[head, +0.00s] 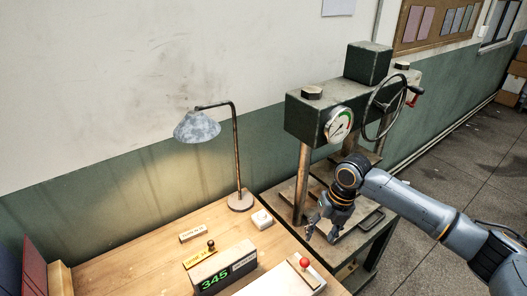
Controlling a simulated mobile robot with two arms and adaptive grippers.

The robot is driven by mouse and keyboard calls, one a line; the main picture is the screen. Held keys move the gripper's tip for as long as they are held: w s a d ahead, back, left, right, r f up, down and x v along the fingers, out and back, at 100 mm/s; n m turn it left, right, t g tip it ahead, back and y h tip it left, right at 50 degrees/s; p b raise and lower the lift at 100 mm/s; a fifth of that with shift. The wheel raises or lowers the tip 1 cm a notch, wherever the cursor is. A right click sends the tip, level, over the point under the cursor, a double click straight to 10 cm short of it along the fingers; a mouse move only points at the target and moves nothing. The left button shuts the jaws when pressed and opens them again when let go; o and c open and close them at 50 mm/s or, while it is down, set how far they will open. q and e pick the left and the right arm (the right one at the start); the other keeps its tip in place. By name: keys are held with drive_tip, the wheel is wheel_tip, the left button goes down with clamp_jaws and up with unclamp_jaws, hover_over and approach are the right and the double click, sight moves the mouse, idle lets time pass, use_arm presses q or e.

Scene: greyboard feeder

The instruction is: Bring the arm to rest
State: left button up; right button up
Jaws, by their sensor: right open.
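My right arm (440,222) comes in from the right edge and reaches across the front of the green press. My right gripper (321,232) points down at the press's lower bed, near the right end of the wooden desk. Its fingers are apart, and I see nothing held between them. I cannot tell whether it touches the press bed. My left gripper does not show.
The green press (322,109) has a dial gauge (339,125) and a handwheel (383,108). The wooden desk (133,258) holds a lamp (197,127), a green-digit display (224,268), stamps and a red-knobbed box (304,263). Floor (440,150) at right is open.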

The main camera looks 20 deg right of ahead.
drive_tip(key=s+a+f+m+t, duration=0.1)
drive_tip(key=s+a+f+m, duration=0.3)
drive_tip(key=s+a+m, duration=0.3)
drive_tip(key=s+a+f+m+t, duration=0.1)
drive_tip(key=s+a+f+m, duration=0.4)
drive_tip(key=a, duration=0.3)
drive_tip(key=s+d+r+m+t+h, duration=0.1)
drive_tip(key=s+d+m, duration=0.2)
drive_tip(key=s+m, duration=0.45)
drive_tip(key=s+d+r+m+h, duration=0.1)
drive_tip(key=s+d+m, duration=0.25)
drive_tip(key=m, duration=0.75)
wheel_tip(320, 180, down, 32)
drive_tip(key=s+g+b, duration=0.1)
drive_tip(key=s+b, duration=0.2)
drive_tip(key=b, duration=0.2)
drive_tip(key=s+d+f+g+b, duration=0.1)
drive_tip(key=s+d+f+b, duration=0.1)
drive_tip(key=s+f, duration=1.3)
wheel_tip(320, 180, down, 3)
drive_tip(key=shift+s+d+g+b, duration=0.15)
drive_tip(key=shift+s+g+b, duration=0.15)
drive_tip(key=shift+s+b, duration=0.05)
